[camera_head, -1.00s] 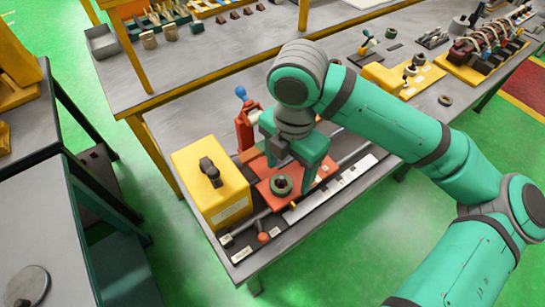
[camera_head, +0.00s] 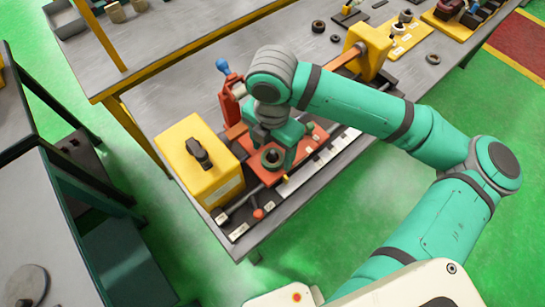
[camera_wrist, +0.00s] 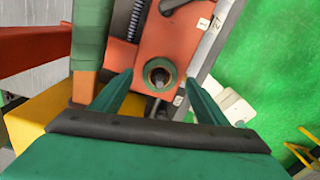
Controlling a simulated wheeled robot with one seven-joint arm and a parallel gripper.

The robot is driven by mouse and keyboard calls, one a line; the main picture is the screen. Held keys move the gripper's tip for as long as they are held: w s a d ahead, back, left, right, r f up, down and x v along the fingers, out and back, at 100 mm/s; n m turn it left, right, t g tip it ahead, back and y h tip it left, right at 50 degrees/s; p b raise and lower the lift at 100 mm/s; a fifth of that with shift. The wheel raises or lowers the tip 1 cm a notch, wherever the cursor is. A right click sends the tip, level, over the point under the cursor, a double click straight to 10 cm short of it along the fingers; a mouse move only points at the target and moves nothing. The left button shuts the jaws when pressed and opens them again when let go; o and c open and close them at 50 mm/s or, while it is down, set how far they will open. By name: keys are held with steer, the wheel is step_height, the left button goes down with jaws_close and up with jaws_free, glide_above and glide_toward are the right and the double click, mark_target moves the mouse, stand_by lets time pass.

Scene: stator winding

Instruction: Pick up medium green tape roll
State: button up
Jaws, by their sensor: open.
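A dark green ring, which looks like the tape roll (camera_head: 272,157), sits on an orange-red plate (camera_head: 312,137) of the winding machine. In the wrist view the ring (camera_wrist: 159,64) is around a dark post or hole, with a brownish inner rim. My gripper (camera_head: 275,146) is above the plate, close to the ring. In the wrist view the two green fingers of my gripper (camera_wrist: 158,78) are apart, one on each side of the ring, and nothing is held between them. I cannot tell how high the tips are above the plate.
A yellow box (camera_head: 202,163) with a dark knob stands left of the plate. An orange-red post (camera_head: 232,100) with a blue knob rises behind it. A yellow support (camera_head: 370,48) is behind my arm. Dark rings (camera_head: 318,26) lie on the table behind. The left bench (camera_head: 40,240) is apart.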

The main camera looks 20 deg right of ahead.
steer(key=shift+f, duration=1.2)
steer(key=c, duration=1.2)
steer(key=shift+o, duration=0.2)
steer(key=shift+r, duration=0.15)
step_height(320, 180, up, 10)
steer(key=shift+f, duration=0.25)
steer(key=shift+r, duration=0.15)
